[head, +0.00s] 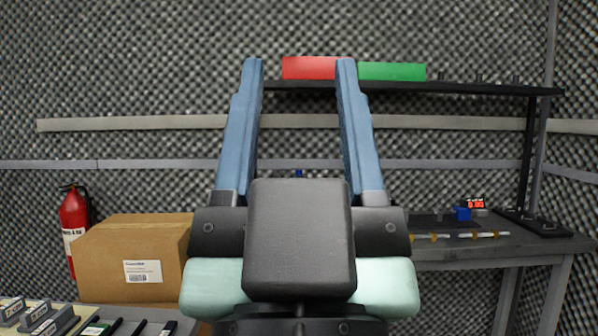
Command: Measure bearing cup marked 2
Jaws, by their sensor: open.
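My gripper (299,64) fills the middle of the head view, its two blue fingers pointing up and spread wide apart. Nothing is held between them. I cannot make out any bearing cup marked 2. A small device with a red lit display (476,203) stands on the dark bench at the right, beside a small blue block (462,213). The display digits are too small to read surely. My gripper and wrist hide the middle of the bench.
A red bin (308,68) and a green bin (392,71) sit on a dark shelf (480,88). A cardboard box (133,258) and a fire extinguisher (74,222) stand left. Labelled grey blocks (38,316) lie lower left. Grey foam covers the walls.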

